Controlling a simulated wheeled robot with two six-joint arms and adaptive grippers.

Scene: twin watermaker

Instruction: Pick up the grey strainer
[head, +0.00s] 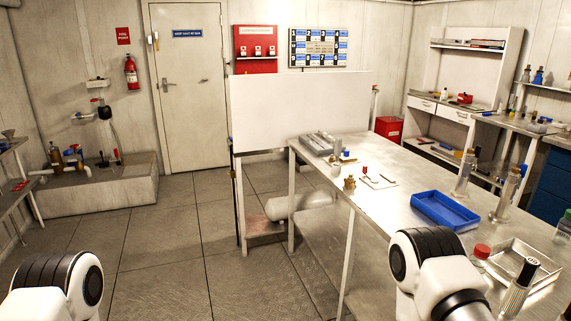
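I cannot pick out the grey strainer with certainty. A small grey funnel-shaped thing (9,133) stands on the left shelf at the picture's edge, too small to identify. A grey metal block or case (318,143) lies at the far end of the metal workbench (395,196). Neither of my grippers is in view. Only white and black links of my arms show, low at the left and at the lower right in front of the bench.
A blue tray (444,211), small brass fittings (349,184) and clear cylinders (464,174) stand on the workbench. A metal tray (518,262) is at the near right. A pump on a plinth (100,190) stands at the left. The floor (170,240) between is clear.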

